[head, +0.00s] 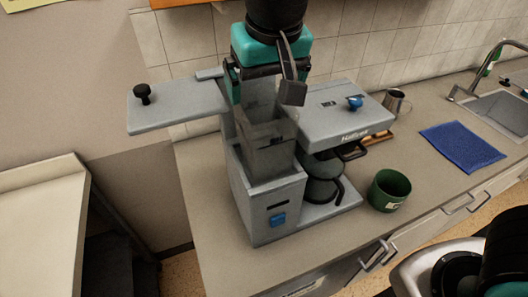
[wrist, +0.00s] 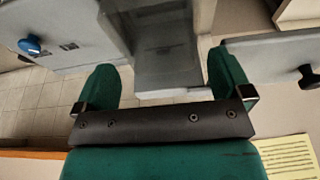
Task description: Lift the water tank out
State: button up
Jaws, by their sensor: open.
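The grey coffee machine (head: 250,215) stands on the counter. Its translucent grey water tank (head: 268,155) rises upright from the open well at the machine's left end; its lower part is hidden by the housing. My gripper (head: 262,92) is open, pointing down over the tank's upper part. In the wrist view the tank (wrist: 165,45) shows between the two spread green fingers, with a gap visible on each side. The flat grey lid (head: 180,104) with a black knob is swung out to the left, clear of the well.
The brew head (head: 335,118) with a blue knob is close on the right, above the glass jug (head: 322,182). A green mug (head: 389,189), a metal cup (head: 396,101) and a blue mat (head: 462,147) lie farther right. The tiled wall is behind.

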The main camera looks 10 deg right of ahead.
aim_at(262, 114)
jog(key=shift+b+x, duration=2.2)
jog(key=shift+x, duration=1.15)
jog(key=shift+d+f, duration=0.1)
jog(key=shift+f, duration=0.2)
jog(key=shift+s, duration=0.1)
jog(key=shift+c, duration=0.2)
jog(key=c, duration=0.8)
